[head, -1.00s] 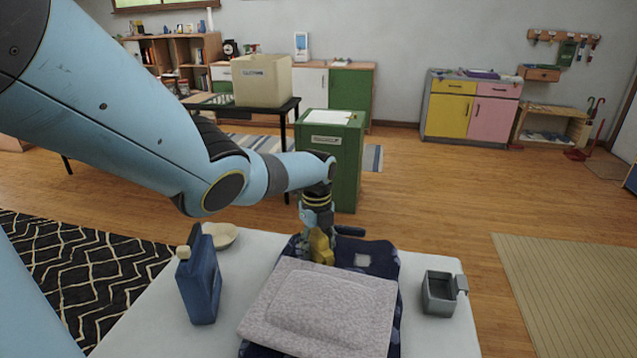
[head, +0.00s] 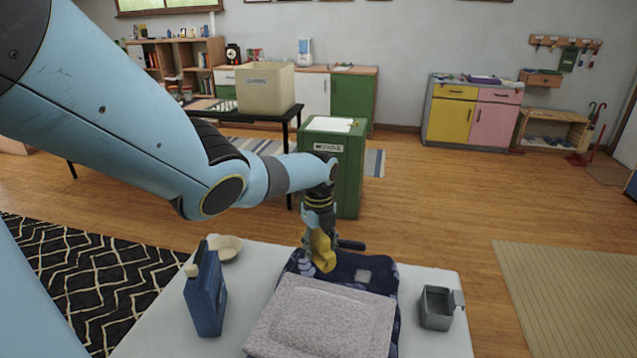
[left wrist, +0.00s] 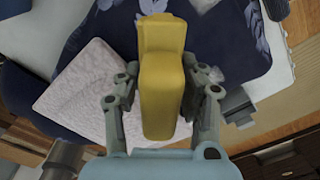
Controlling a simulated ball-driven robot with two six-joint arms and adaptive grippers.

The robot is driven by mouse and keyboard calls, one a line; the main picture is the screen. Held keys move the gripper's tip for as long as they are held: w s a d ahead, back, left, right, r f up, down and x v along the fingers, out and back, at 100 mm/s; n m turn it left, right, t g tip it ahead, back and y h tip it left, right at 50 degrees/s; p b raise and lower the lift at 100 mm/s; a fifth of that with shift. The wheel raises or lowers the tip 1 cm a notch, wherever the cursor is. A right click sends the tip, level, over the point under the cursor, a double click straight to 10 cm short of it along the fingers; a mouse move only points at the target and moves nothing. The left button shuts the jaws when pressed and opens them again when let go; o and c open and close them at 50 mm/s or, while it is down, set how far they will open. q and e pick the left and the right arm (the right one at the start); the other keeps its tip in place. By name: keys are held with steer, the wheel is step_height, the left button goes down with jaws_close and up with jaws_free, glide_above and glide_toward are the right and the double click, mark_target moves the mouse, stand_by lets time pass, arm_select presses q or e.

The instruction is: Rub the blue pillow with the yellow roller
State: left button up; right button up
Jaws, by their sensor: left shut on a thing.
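My left gripper (head: 319,228) is shut on the yellow roller (head: 322,252), whose lower end points down. In the left wrist view the roller (left wrist: 162,85) stands between the two fingers. The blue pillow (head: 345,265) is dark blue with a pale pattern and lies on the white table. It shows also in the left wrist view (left wrist: 225,35). The roller is over its far part; I cannot tell whether they touch. A grey textured cushion (head: 325,318) covers the pillow's near part. My right gripper is not in view.
On the white table (head: 245,290), a blue bottle (head: 207,298) and a pale bowl (head: 228,248) stand left of the pillow. A small grey open box (head: 436,308) stands at the right. A green cabinet (head: 335,165) stands on the floor beyond the table.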

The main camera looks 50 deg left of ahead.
mark_target(319, 232)
arm_select(q)
steer(key=shift+r, duration=0.35)
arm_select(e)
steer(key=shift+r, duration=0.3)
arm_select(q)
steer(key=shift+r, duration=0.1)
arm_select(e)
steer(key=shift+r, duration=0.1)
arm_select(q)
step_height(319, 232, up, 3)
steer(key=p, duration=0.3)
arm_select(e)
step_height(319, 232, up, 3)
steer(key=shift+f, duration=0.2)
